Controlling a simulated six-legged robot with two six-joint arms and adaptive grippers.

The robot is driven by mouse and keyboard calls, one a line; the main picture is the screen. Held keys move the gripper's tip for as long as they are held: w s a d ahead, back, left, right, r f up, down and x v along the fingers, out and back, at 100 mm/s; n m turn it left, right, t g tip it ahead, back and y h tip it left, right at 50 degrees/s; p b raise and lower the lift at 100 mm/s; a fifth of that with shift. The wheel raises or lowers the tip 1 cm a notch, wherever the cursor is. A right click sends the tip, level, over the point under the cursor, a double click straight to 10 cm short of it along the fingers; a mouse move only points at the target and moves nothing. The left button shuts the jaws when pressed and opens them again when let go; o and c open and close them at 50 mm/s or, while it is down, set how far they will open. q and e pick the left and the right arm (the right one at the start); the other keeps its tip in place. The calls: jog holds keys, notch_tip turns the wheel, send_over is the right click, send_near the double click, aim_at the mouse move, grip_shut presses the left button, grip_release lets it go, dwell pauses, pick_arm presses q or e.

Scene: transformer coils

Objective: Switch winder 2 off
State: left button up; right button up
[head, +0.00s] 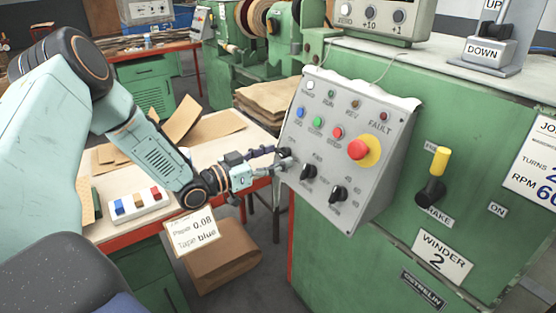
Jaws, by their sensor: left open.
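Winder 2 is a green machine named by its label (440,257). Its grey sloped control panel (372,180) carries a red mushroom button on a yellow disc (358,150), two black rotary knobs (308,172) (338,193), and small blue, green (319,122) and red (338,132) buttons. A yellow-handled brake lever (438,162) stands upright right of the panel, with an "ON" label (497,210) beside it. My left gripper (284,158) is open and empty at the panel's left edge, near the left knob. I cannot tell whether it touches the panel. My right gripper is out of view.
A workbench (235,150) left of the machine holds cardboard pieces and a white tray (138,208) of coloured blocks. A paper tag (192,233) hangs below my left arm, by a brown box (225,268). A counter box (375,18) stands above the panel.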

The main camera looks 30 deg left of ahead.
pick_arm(q)
jog(key=shift+w+r, duration=0.15)
jog(key=shift+w, duration=0.05)
jog(key=shift+w+d, duration=0.2)
jog(key=shift+w, duration=0.15)
jog(key=shift+c, duration=0.3)
jog(key=shift+s+a, duration=0.2)
jog(key=shift+s, duration=0.1)
jog(key=c, duration=0.5)
jog(key=shift+w, duration=0.1)
jog(key=c, duration=0.6)
jog(key=shift+d, duration=0.1)
